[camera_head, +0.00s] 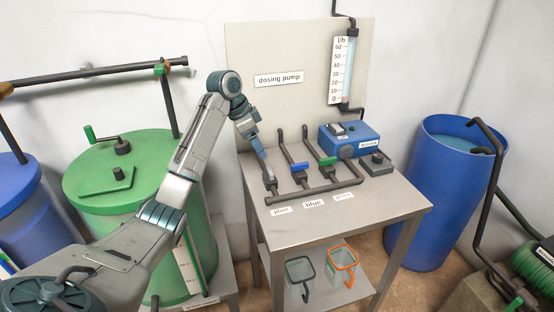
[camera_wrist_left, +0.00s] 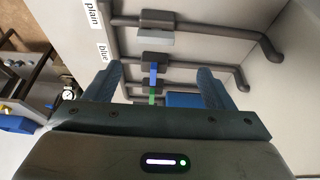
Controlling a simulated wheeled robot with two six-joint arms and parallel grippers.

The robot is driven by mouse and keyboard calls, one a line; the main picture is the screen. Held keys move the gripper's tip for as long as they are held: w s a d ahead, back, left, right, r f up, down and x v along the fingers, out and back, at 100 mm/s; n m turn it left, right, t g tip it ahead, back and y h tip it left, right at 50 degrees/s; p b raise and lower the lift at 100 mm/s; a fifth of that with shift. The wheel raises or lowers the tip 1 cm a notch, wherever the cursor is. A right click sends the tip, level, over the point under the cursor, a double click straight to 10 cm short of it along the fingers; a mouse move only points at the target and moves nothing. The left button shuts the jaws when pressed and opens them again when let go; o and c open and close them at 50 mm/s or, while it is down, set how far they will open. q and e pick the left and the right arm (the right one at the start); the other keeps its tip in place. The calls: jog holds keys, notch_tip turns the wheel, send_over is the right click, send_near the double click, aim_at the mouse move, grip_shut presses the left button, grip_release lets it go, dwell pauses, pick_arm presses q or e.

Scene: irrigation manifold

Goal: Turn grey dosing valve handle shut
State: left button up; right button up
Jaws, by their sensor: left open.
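The grey dosing valve is on the pipe labelled "plain" at the left of the manifold (camera_head: 315,193). In the left wrist view its light grey handle (camera_wrist_left: 155,39) lies lengthwise along its pipe. My left gripper (camera_head: 268,174) points down over the grey valve. In the wrist view the left gripper (camera_wrist_left: 160,70) is open with nothing between its fingers, and the grey handle appears beyond the fingertips. I cannot tell whether they touch it. My right gripper is not in view.
The blue handle (camera_head: 300,167) and green handle (camera_head: 327,161) sit crosswise on neighbouring pipes, close right of the gripper. A blue dosing pump (camera_head: 350,138) stands behind them. The metal table (camera_head: 385,205) is clear in front. A backboard (camera_head: 285,50) rises behind.

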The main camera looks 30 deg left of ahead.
aim_at(269, 170)
pick_arm(q)
jog(key=x, duration=0.2)
jog(key=p+x, duration=0.1)
jog(key=x, duration=0.2)
jog(key=p+x, duration=0.1)
jog(key=x, duration=0.2)
jog(key=shift+s+d+f, duration=0.1)
jog(key=shift+s, duration=0.2)
jog(key=shift+d+f, duration=0.1)
jog(key=shift+f, duration=0.25)
jog(key=shift+d+f, duration=0.1)
jog(key=shift+f, duration=0.15)
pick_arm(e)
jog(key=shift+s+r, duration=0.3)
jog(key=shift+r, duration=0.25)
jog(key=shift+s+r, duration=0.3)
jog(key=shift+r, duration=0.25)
pick_arm(q)
jog(key=shift+w+f, duration=0.1)
jog(key=shift+f, duration=0.05)
jog(key=c, duration=1)
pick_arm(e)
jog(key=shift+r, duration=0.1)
